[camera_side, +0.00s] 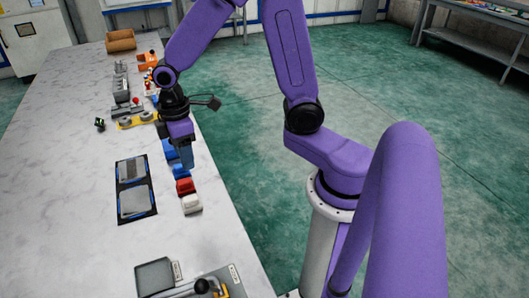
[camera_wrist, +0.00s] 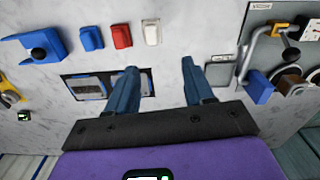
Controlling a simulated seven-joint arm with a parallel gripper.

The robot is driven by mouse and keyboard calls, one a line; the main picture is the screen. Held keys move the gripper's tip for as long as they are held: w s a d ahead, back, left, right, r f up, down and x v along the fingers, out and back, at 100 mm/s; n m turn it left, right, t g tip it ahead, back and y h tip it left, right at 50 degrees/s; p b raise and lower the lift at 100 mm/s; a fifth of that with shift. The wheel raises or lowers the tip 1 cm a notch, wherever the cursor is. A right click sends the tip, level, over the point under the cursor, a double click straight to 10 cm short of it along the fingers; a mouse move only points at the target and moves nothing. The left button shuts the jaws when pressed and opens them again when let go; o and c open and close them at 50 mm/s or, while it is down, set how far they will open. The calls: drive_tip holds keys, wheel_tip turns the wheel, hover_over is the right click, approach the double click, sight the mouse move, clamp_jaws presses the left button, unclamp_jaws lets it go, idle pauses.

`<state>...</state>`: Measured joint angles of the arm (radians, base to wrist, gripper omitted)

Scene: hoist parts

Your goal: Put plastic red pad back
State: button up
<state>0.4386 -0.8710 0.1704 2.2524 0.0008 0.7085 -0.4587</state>
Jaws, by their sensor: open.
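The red pad (camera_side: 184,186) lies on the pale bench near its right edge, in a row between a blue pad (camera_side: 181,171) and a white pad (camera_side: 191,203). In the wrist view the red pad (camera_wrist: 121,36) shows at the top, with the blue pad (camera_wrist: 91,38) to its left and the white pad (camera_wrist: 151,32) to its right. My gripper (camera_side: 187,162) is above the bench by the blue end of the row. In the wrist view my gripper (camera_wrist: 158,78) is open, its fingers wide apart with nothing between them. The red pad is outside the fingers.
A black tray (camera_side: 153,202) with two grey plates lies left of the pads. A blue block (camera_wrist: 38,47) with a black knob is beside the blue pad. A panel with a bent handle (camera_wrist: 252,45) and a grey dish (camera_wrist: 222,72) stand at the right of the wrist view.

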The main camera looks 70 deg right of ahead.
drive_tip(key=s+r+n, duration=0.1)
drive_tip(key=s+r, duration=0.1)
drive_tip(key=s, duration=0.8)
drive_tip(key=s+r+n, duration=0.1)
drive_tip(key=s+r, duration=0.2)
drive_tip(key=s, duration=0.7)
drive_tip(key=shift+s+d, duration=0.25)
drive_tip(key=shift+s, duration=0.1)
drive_tip(key=shift+o, duration=0.4)
drive_tip(key=shift+w+r, duration=0.1)
